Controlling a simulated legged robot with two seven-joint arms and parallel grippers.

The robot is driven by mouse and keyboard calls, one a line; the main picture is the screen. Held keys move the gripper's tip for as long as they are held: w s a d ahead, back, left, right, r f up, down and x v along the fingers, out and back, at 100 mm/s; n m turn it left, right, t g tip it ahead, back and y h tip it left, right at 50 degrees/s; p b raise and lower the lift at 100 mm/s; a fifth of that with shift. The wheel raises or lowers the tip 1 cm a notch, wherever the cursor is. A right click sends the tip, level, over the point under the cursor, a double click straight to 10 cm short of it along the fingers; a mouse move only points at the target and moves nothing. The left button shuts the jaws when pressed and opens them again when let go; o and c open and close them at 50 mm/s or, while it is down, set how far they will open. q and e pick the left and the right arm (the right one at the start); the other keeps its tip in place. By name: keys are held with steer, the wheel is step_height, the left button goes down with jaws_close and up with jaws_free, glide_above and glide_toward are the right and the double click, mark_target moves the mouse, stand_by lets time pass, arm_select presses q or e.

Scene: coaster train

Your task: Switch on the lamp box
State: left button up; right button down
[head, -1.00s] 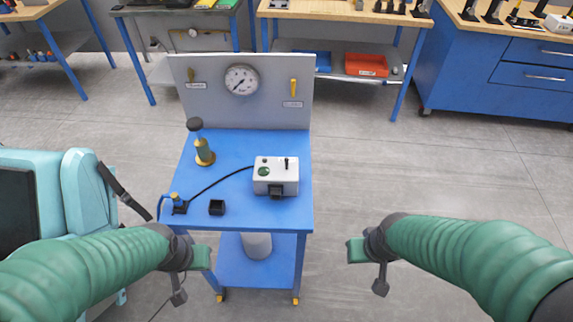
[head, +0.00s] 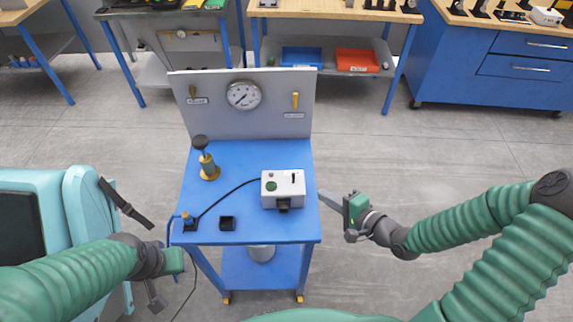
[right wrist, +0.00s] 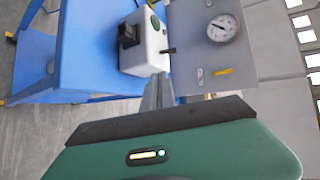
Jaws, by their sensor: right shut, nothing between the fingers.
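The lamp box (head: 290,188) is a pale grey box on the right side of the blue cart top. It has a dark green round lamp (head: 271,187) and a small black toggle lever (head: 294,177) on top, and a black block on its front side. The box also shows in the right wrist view (right wrist: 150,52), with the toggle (right wrist: 168,51) just beyond my fingers. My right gripper (head: 322,196) is shut and empty, just right of the box, its fingers pointing at the cart edge. My left gripper (head: 172,262) is low at the left; its fingers are hidden.
The blue cart (head: 240,157) has a grey back panel (head: 215,118) with a gauge (head: 244,95). A brass-and-green piece with a black knob (head: 208,165), a small black cup (head: 227,223) and a black cable lie left of the box. Floor to the right is clear.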

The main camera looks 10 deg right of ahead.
mark_target(302, 182)
steer(key=shift+w+d+r+m+t+y, duration=0.15)
steer(key=shift+w+r+m+t, duration=0.1)
steer(key=shift+r, duration=0.2)
steer(key=shift+w+d+r+m+t+y, duration=0.15)
steer(key=shift+r+t, duration=0.1)
steer(key=shift+r, duration=0.2)
steer(key=shift+a, duration=0.1)
steer(key=x, duration=1)
steer(key=shift+f+b, duration=0.1)
steer(key=shift+b, duration=0.3)
steer(key=shift+s+t, duration=0.2)
steer(key=shift+t, duration=0.2)
steer(key=shift+n+b, duration=0.3)
steer(key=shift+b, duration=0.25)
